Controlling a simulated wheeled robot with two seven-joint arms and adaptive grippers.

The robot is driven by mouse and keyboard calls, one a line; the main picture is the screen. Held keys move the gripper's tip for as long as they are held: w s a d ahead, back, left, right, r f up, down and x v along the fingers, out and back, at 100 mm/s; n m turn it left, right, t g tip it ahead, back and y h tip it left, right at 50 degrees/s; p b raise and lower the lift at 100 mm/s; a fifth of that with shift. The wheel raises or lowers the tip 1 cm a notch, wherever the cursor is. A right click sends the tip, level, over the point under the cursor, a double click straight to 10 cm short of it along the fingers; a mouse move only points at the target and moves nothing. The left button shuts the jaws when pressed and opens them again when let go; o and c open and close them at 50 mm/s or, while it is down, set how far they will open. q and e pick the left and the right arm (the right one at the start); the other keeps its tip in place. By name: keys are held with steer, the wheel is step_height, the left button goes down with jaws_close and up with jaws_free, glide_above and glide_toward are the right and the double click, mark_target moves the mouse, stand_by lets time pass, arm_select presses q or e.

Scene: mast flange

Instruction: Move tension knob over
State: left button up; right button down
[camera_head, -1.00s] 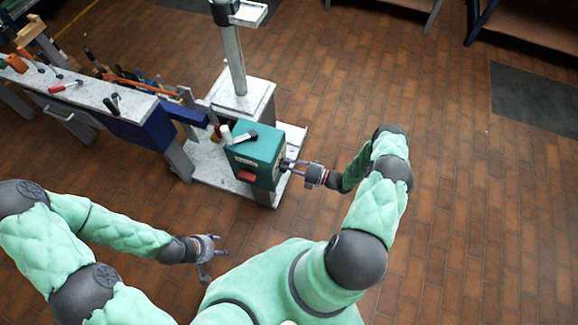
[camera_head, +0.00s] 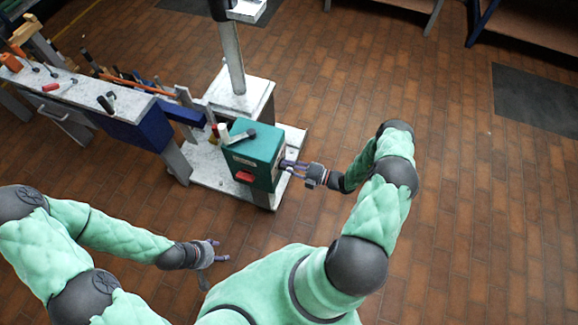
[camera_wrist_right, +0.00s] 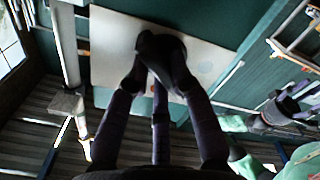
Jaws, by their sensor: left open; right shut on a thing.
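The green box (camera_head: 252,155) stands on the pale base of the mast, with a red block on its front face. My right gripper (camera_head: 289,166) is at the box's right side. In the right wrist view its fingers (camera_wrist_right: 157,88) are closed around a dark knob (camera_wrist_right: 163,50) in front of a pale plate (camera_wrist_right: 215,62). The fingers hide part of the knob, and I cannot tell whether it touches the plate. A lever with a black end (camera_head: 249,133) lies on the box top. My left gripper (camera_head: 220,250) is open and empty above the floor.
The mast post (camera_head: 232,60) rises behind the box. A workbench (camera_head: 85,95) with several tools stands at the left, its blue end (camera_head: 150,130) near the base.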

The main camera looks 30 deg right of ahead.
stand_by(0.4)
steer(key=c, duration=1.1)
jaws_free()
steer(key=v, duration=1.2)
